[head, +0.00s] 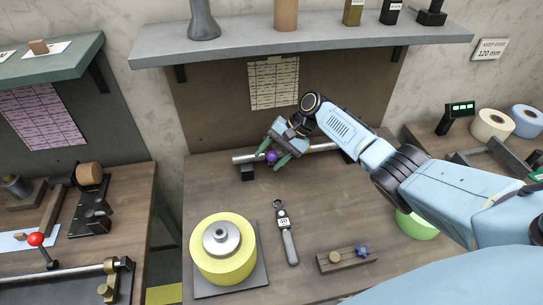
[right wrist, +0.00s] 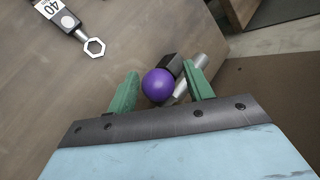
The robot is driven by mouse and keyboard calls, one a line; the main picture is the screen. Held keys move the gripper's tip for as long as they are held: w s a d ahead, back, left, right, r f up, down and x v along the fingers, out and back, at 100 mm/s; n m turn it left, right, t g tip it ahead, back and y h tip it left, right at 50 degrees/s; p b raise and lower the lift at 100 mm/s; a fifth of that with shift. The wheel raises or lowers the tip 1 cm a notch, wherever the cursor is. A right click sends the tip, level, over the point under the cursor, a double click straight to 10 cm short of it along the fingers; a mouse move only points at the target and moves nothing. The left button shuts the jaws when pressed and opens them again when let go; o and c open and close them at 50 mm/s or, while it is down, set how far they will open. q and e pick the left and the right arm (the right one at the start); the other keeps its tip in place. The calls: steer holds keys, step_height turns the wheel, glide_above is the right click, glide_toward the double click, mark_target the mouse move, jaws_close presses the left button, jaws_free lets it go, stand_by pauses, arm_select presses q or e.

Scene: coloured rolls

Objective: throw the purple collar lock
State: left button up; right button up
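The purple knob of the collar lock (head: 271,157) shows at the left part of a silver bar (head: 323,147) on the wooden bench. My right gripper (head: 277,155) reaches down over it from the right. In the right wrist view the purple knob (right wrist: 158,85) sits between the two green fingertips of my right gripper (right wrist: 162,88). The fingers are open, with a gap on each side of the knob. A black block (right wrist: 172,65) and the bar end (right wrist: 200,61) show behind the knob. The rest of the lock is hidden. My left gripper is not in view.
A yellow roll (head: 222,262) with a metal hub stands on a grey plate at the front left. A wrench tagged 40 (head: 287,240) and a wooden block with a blue knob (head: 345,260) lie nearby. A grey shelf (head: 250,47) overhangs the back. A green roll (head: 416,225) is partly behind my arm.

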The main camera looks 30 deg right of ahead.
steer(key=v, duration=1.3)
steer(key=shift+d+r, duration=0.1)
stand_by(0.3)
